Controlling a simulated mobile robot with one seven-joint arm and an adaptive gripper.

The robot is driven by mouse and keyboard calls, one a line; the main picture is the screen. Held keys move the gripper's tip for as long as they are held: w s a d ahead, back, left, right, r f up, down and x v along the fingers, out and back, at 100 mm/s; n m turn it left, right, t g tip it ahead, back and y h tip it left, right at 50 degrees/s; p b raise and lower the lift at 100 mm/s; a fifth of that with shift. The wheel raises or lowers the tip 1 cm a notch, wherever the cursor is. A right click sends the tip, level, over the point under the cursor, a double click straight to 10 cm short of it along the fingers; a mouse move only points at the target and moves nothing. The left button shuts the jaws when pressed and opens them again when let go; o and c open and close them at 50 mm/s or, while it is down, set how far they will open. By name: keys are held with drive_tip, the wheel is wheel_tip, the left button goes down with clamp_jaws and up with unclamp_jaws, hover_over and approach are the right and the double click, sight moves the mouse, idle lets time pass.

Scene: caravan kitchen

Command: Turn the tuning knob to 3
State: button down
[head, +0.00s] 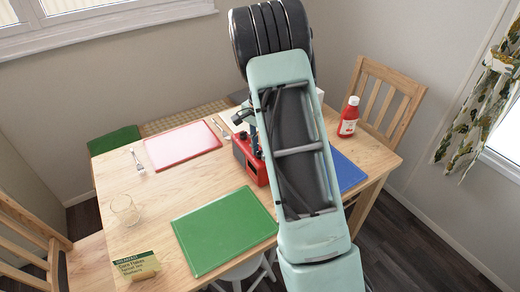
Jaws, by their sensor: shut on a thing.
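A red box-shaped radio (248,163) stands on the wooden table, partly covered by my arm. My gripper (257,150) shows only as small dark parts at the radio's top, left of my pale green arm. It is shut on what seems to be the tuning knob. The knob, its scale and its setting are hidden or too small to read.
Chairs (388,95) stand around.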

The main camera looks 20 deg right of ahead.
drive_tip(key=c, duration=1.7)
unclamp_jaws()
drive_tip(key=shift+r, duration=0.15)
wheel_tip(320, 180, up, 12)
drive_tip(key=shift+f, duration=0.1)
